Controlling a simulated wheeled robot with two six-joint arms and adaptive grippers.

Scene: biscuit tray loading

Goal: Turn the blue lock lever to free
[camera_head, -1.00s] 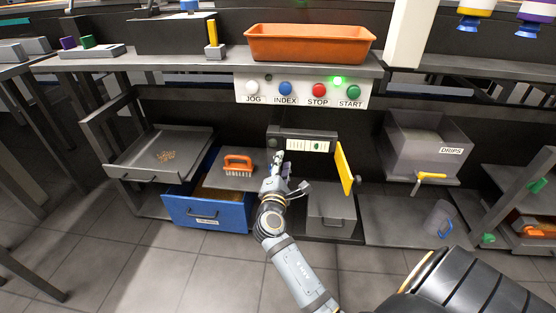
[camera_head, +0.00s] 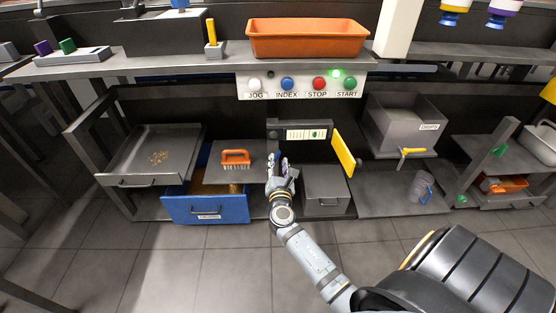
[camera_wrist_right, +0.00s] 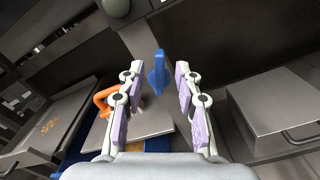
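The blue lock lever (camera_wrist_right: 157,74) stands upright in the right wrist view, just beyond and between my right fingertips. A gap shows on both sides, and I cannot tell whether the fingers touch it. My right gripper (camera_wrist_right: 158,88) is open, with lilac pads on both fingers. In the head view my right gripper (camera_head: 278,162) is below the left end of the small labelled panel (camera_head: 306,134) and hides most of the lever. My left gripper is not in view.
A yellow flap (camera_head: 343,153) stands open right of the panel. An orange brush (camera_head: 235,157) lies on a grey plate to the left, above an open blue drawer (camera_head: 206,210). A grey box (camera_head: 326,190) is close on the right. A button panel (camera_head: 302,86) is above.

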